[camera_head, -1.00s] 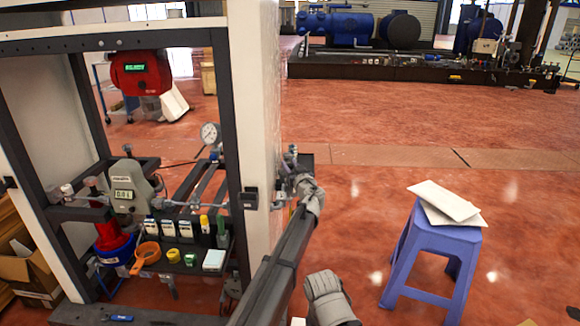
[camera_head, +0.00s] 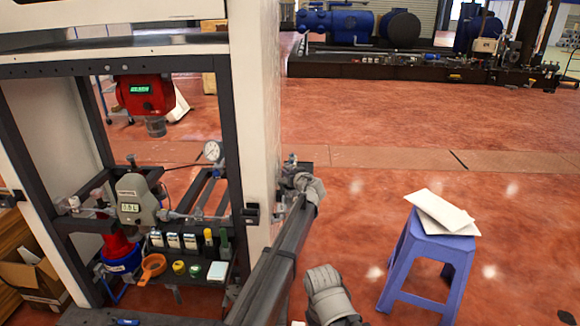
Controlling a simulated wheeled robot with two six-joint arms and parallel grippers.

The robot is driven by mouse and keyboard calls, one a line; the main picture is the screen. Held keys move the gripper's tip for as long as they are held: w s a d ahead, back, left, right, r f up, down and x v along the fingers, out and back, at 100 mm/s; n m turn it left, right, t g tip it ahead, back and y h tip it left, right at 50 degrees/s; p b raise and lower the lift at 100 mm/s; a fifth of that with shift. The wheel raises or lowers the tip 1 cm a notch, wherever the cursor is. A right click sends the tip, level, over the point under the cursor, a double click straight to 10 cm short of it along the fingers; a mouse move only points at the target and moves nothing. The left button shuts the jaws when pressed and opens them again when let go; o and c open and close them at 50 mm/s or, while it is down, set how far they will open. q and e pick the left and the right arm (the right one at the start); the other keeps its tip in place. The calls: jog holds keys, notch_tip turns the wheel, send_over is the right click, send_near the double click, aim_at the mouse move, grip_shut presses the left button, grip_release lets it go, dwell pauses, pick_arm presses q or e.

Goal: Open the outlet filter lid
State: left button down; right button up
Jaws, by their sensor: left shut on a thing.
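The dispenser's cream housing post (camera_head: 256,110) stands left of the middle, with small metal fittings (camera_head: 291,158) on its right side. My left gripper (camera_head: 289,178) is at these fittings, close against the post, at the end of my dark arm. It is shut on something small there. The fingertips and the held part are too small and covered to make out. I cannot tell which fitting is the outlet filter lid, or whether it is open. My right gripper is not in view.
The open frame holds a grey meter (camera_head: 136,198), a red display unit (camera_head: 145,95), a pressure gauge (camera_head: 212,151) and a shelf with an orange ring tool (camera_head: 153,266). A blue stool (camera_head: 428,260) with white sheets (camera_head: 440,212) stands right. Floor between is clear.

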pick_arm(q)
jog(key=w+r+g+p, duration=0.1)
jog(key=g+p, duration=0.1)
jog(key=p, duration=0.2)
jog(key=shift+w+r+m, duration=0.25)
jog(key=shift+m, duration=0.15)
jog(key=shift+w+f+g+h+p, duration=0.1)
jog(key=shift+w+g+h+p, duration=0.2)
jog(key=shift+g+p, duration=0.55)
jog(key=c, duration=0.6)
grip_release()
jog(key=shift+s, duration=0.1)
jog(key=p+v, duration=0.4)
jog(key=v, duration=0.3)
jog(key=shift+s+d, duration=0.15)
jog(key=shift+s, duration=0.15)
